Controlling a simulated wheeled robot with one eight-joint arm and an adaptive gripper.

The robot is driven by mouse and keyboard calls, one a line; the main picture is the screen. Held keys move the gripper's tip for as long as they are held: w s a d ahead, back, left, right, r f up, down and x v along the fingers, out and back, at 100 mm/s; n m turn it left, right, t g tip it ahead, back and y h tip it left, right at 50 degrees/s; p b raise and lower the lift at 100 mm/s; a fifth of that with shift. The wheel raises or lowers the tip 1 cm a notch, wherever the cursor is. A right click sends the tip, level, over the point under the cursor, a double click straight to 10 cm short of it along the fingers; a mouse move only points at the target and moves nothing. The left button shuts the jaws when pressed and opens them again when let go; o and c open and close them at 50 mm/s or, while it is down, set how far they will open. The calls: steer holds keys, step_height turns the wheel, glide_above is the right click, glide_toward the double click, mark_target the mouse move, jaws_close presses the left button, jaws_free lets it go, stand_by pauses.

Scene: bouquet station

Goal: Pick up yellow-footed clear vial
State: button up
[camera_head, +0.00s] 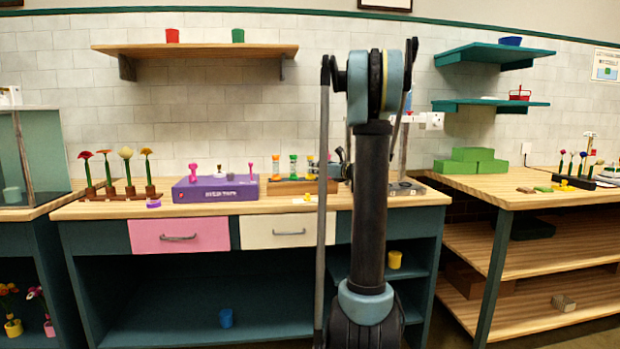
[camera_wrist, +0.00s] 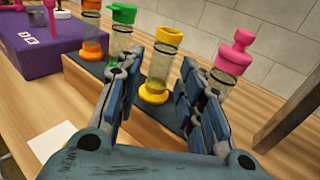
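The yellow-footed clear vial (camera_wrist: 158,66) stands upright on a dark rack strip (camera_wrist: 86,68) in the wrist view, with a yellow cap and round yellow base. My gripper (camera_wrist: 160,72) is open, one finger on each side of the vial in the picture; I cannot tell whether either touches it. A green-capped vial (camera_wrist: 122,36) stands to its left, its lower part hidden by the left finger. An orange vial (camera_wrist: 91,42) is farther left. A pink-capped vial (camera_wrist: 235,55) is to the right, partly behind the right finger. In the head view, the yellow vial (camera_head: 311,164) is small, beside my arm.
A purple box (camera_head: 216,189) with pink pieces stands left of the rack. Flowers in a wooden stand (camera_head: 120,192) are farther left. A white card (camera_wrist: 52,140) lies on the wooden counter in front of the rack. A tiled wall is behind.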

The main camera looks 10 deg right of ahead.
steer(key=shift+x, duration=2.95)
steer(key=shift+d, duration=0.2)
jaws_close()
